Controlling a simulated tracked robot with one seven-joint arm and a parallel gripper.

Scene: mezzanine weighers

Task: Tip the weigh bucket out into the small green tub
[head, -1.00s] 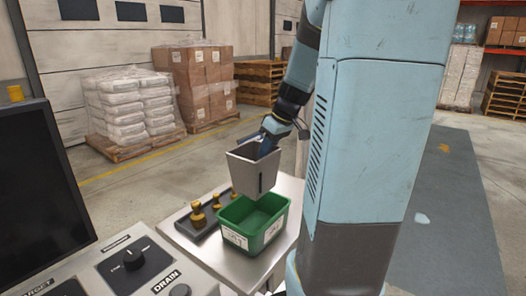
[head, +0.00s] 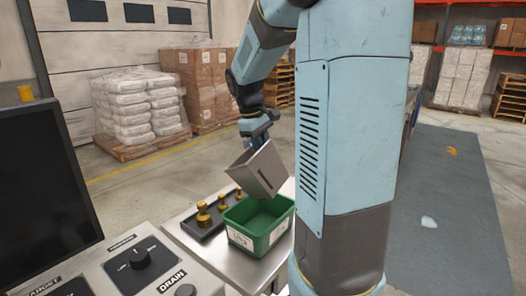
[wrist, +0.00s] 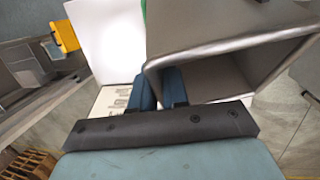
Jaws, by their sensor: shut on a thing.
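The weigh bucket (head: 259,170) is a grey metal box in my gripper (head: 257,143), held by its upper part. In the head view it is tilted, its lower end towards the right, above the small green tub (head: 247,238). In the wrist view the bucket (wrist: 225,40) fills the upper right, and the blue fingers (wrist: 160,88) are at its near wall. Its inside looks bare where it shows. The tub stands upright on the steel table with a white label on its front. The part of its inside that I see is plain green.
A dark tray (head: 203,224) with brass weights stands left of the tub on the steel table (head: 188,239). A control panel (head: 128,268) with knobs and a dark screen (head: 45,190) are at the left. Pallets of sacks (head: 140,110) and boxes stand behind.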

